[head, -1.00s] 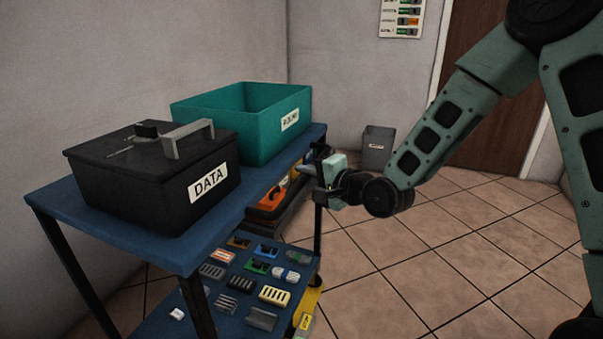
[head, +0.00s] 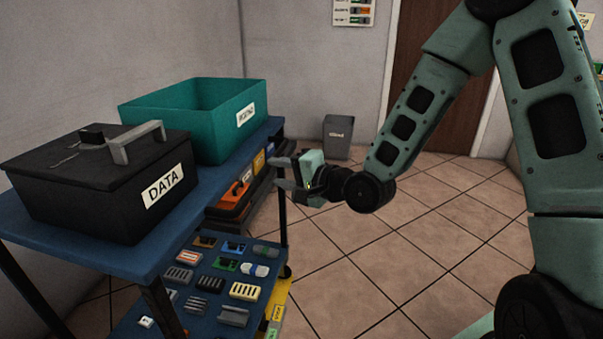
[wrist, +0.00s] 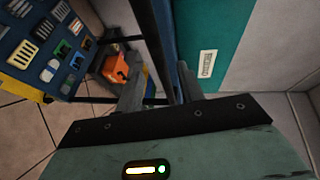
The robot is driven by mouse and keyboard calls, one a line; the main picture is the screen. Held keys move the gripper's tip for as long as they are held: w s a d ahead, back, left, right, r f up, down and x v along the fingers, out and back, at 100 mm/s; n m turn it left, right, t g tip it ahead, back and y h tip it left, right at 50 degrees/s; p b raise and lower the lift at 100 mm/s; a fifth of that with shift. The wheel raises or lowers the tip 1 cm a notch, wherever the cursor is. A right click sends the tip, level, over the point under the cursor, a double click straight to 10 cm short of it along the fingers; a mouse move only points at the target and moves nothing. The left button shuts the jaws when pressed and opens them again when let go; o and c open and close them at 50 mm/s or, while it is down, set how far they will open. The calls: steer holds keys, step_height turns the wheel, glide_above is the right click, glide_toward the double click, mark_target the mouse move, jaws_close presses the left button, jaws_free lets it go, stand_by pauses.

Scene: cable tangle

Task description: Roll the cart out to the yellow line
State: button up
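The cart (head: 185,225) is a blue-topped trolley with dark legs and a lower blue shelf. It stands at the left in the head view, against the wall side. My gripper (head: 277,174) is at the cart's right side, by the top's edge and a dark leg. In the wrist view its two fingers (wrist: 160,92) are apart, with the cart's blue edge and dark frame showing between and beyond them. I see no clear grip on the cart; contact cannot be told. No yellow line on the floor shows in these frames.
A black DATA box (head: 100,185) with a handled lid and a teal bin (head: 190,120) stand on the cart top. Small connectors lie on the lower shelf (head: 205,315). A grey bin (head: 338,137) stands by the back wall. Tiled floor (head: 400,260) on the right is clear.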

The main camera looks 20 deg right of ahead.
steer(key=p+v, duration=0.2)
steer(key=p, duration=0.1)
steer(key=p+v, duration=0.3)
steer(key=p, duration=0.1)
steer(key=shift+d+r, duration=0.1)
steer(key=shift+r, duration=0.3)
steer(key=shift+s+d+p, duration=0.15)
steer(key=shift+p, duration=1.05)
steer(key=s+p, duration=0.1)
steer(key=p, duration=0.3)
steer(key=shift+s+d+f, duration=0.15)
steer(key=shift+s+d, duration=0.05)
steer(key=shift+f+p, duration=0.1)
steer(key=shift+p, duration=0.2)
